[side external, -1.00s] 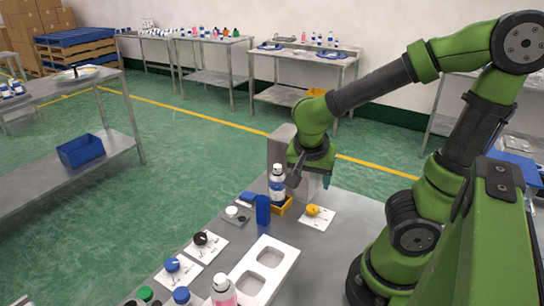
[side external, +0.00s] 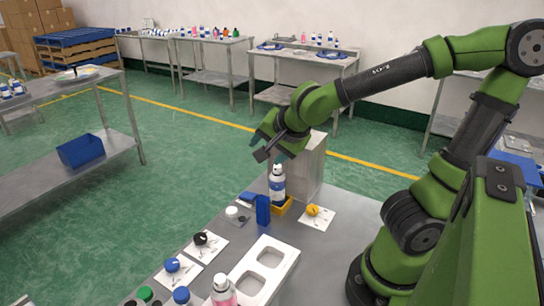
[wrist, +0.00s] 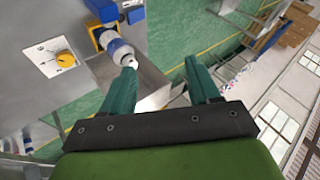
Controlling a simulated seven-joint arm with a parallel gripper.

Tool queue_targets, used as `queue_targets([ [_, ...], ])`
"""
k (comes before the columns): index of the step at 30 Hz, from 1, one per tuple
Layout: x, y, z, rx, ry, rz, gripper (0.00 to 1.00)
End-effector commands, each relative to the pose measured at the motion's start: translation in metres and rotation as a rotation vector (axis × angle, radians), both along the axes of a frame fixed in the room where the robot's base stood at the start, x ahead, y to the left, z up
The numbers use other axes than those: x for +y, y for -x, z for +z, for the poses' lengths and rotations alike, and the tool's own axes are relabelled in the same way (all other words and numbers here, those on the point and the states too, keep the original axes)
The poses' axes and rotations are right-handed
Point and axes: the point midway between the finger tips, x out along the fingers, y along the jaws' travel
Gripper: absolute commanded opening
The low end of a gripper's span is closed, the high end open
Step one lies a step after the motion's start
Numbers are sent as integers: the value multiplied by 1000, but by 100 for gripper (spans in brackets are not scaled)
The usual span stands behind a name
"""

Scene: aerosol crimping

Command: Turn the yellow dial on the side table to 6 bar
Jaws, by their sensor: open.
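The yellow dial (side external: 313,210) sits on a white marked plate on the grey table, right of the can. It also shows at the upper left of the wrist view (wrist: 66,59), where its scale is too small to read. My gripper (side external: 270,156) is open and empty, raised above the table and tilted, up and left of the dial. In the wrist view its two teal fingers (wrist: 160,85) are spread apart with nothing between them. A white and blue aerosol can (side external: 277,186) stands in a yellow holder (side external: 285,207), below my gripper and apart from it.
A grey block (side external: 309,165) stands behind the can. A blue upright piece (side external: 263,210) is left of the can. Black (side external: 200,238) and blue (side external: 172,264) knobs on white plates and a white two-opening tray (side external: 262,270) lie nearer the front. Table space right of the dial is clear.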

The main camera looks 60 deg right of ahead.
Motion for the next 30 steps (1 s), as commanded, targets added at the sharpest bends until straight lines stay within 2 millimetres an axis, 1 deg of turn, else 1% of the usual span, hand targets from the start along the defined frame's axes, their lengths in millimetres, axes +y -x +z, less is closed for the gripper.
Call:
queue_targets([
  [3,9,-16,15,-110,-17,55,61],
  [6,19,-26,29,-194,-33,108,61],
  [13,40,-39,51,-318,-62,221,61],
  [19,49,-41,59,-357,-74,269,61],
  [30,50,-42,60,-360,-74,274,61],
])
